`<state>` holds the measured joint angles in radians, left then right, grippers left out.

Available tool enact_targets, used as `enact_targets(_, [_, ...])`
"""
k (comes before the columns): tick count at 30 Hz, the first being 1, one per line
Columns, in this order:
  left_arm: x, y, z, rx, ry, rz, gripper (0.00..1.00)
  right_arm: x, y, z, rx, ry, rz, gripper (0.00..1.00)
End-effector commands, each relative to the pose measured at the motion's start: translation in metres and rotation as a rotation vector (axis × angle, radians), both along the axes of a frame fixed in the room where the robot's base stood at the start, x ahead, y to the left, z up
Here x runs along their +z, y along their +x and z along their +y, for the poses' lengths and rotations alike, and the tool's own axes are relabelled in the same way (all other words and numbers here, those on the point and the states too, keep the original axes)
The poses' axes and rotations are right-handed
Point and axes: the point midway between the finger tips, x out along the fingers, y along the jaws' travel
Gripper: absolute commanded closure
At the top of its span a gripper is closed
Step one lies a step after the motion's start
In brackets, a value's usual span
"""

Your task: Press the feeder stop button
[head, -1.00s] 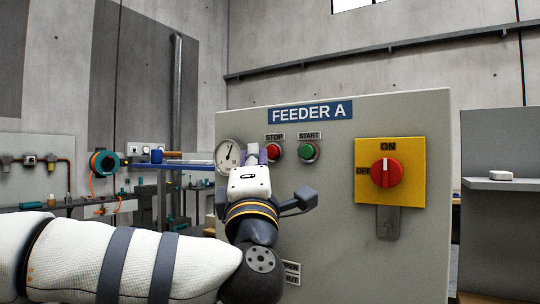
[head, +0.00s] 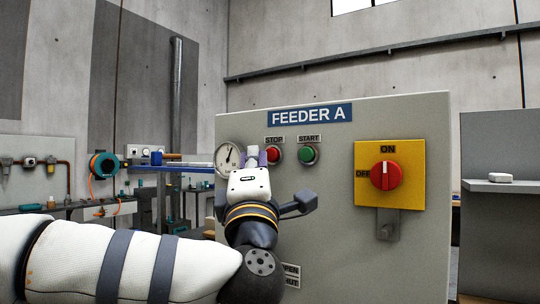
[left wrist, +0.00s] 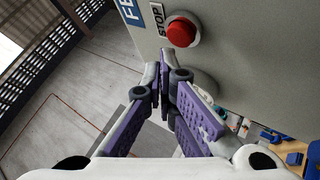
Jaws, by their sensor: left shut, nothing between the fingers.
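The red stop button (head: 274,154) sits under its STOP label at the upper left of the grey FEEDER A panel (head: 330,220). In the left wrist view the red button (left wrist: 181,33) shows above the fingertips, with a visible gap in the picture. My left gripper (head: 253,152) is shut and empty, its tips just left of the button in the head view. The shut purple fingers also show in the left wrist view (left wrist: 165,72). I cannot tell how far the tips are from the panel face. My right gripper is not in view.
The green start button (head: 309,154) is right of the stop button. A pressure gauge (head: 228,158) is close on the left, partly behind my gripper. A red rotary switch on a yellow plate (head: 410,175) stands further right. A grey shelf (head: 490,185) is beyond the panel.

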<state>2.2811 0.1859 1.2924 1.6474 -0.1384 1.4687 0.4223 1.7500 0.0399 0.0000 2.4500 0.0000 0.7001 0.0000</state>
Motion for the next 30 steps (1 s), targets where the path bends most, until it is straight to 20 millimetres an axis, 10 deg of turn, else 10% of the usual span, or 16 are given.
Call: enact_targets(30, [-0.0004, 0.0086, -0.0063, 0.000, 0.000, 0.001, 1.00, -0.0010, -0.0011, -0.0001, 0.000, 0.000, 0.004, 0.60])
